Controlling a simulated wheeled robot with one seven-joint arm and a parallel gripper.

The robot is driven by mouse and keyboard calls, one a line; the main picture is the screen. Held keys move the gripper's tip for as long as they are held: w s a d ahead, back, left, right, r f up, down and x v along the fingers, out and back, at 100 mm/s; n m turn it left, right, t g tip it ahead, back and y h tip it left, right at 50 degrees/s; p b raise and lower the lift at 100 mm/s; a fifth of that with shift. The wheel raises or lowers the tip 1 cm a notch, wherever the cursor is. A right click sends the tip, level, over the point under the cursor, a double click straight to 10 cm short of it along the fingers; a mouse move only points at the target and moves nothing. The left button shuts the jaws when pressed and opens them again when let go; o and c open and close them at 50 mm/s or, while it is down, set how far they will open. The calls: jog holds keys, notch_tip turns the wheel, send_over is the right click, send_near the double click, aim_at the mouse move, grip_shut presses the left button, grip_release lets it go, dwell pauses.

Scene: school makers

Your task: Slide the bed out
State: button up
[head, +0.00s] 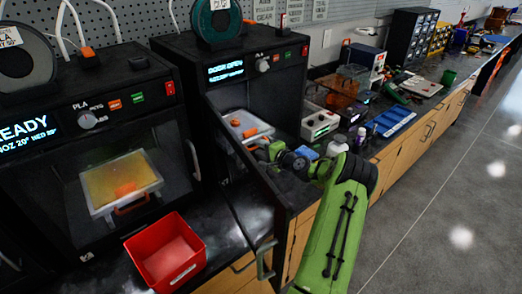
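The right 3D printer (165,62) has its dark door (245,165) swung open toward me, and its screen reads "DOOR OPEN". Inside it is a light-rimmed bed (262,131) with small orange parts on it. My green arm reaches in from the lower right, past the door. My gripper (258,151) is at the front edge of this bed, near its orange front part. The fingers are small and partly hidden, so I cannot tell whether they are open, shut or touching it. The left printer shows another bed (97,201) with a yellow plate and orange handle behind its closed front.
A red bin (168,252) stands on the counter in front of the printers, left of the open door. A white-and-grey device (318,122), small bottles and a blue tray (391,121) crowd the counter to the right. The grey floor (450,200) at right is clear.

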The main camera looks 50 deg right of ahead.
jog(key=shift+c, duration=0.5)
grip_shut()
dwell(0.9)
